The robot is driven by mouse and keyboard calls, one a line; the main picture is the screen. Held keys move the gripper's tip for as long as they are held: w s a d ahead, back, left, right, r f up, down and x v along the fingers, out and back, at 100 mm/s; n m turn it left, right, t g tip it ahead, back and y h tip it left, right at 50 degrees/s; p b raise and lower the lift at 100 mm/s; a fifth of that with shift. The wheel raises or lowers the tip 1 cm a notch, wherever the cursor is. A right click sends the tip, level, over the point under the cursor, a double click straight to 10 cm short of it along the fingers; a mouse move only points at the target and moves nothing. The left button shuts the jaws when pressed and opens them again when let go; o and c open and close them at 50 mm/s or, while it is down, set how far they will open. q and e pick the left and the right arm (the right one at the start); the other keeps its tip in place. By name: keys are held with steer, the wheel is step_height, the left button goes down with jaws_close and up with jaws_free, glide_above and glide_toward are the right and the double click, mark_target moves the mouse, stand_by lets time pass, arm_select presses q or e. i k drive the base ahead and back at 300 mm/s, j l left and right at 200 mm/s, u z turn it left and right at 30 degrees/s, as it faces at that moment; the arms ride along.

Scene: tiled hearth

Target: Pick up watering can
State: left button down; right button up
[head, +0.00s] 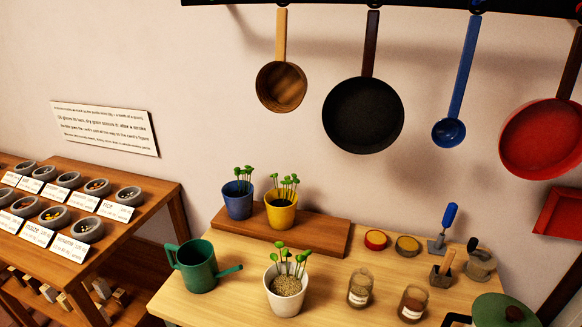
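The green watering can (198,266) stands upright on the light wooden table (232,305), near its left end. Its handle loop is on the left and its spout points right, toward a white pot (285,291) with seedlings. The spout tip is close to the white pot; I cannot tell whether they touch. Neither of my grippers shows in the head view.
A wooden board (318,234) behind the can bears a blue pot (238,202) and a yellow pot (281,212). Glass jars (360,288) and small tools stand to the right. A side table (120,231) with labelled bowls is at left. Pans (363,115) hang above.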

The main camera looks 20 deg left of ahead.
mark_target(205, 268)
steer(key=u, duration=1.2)
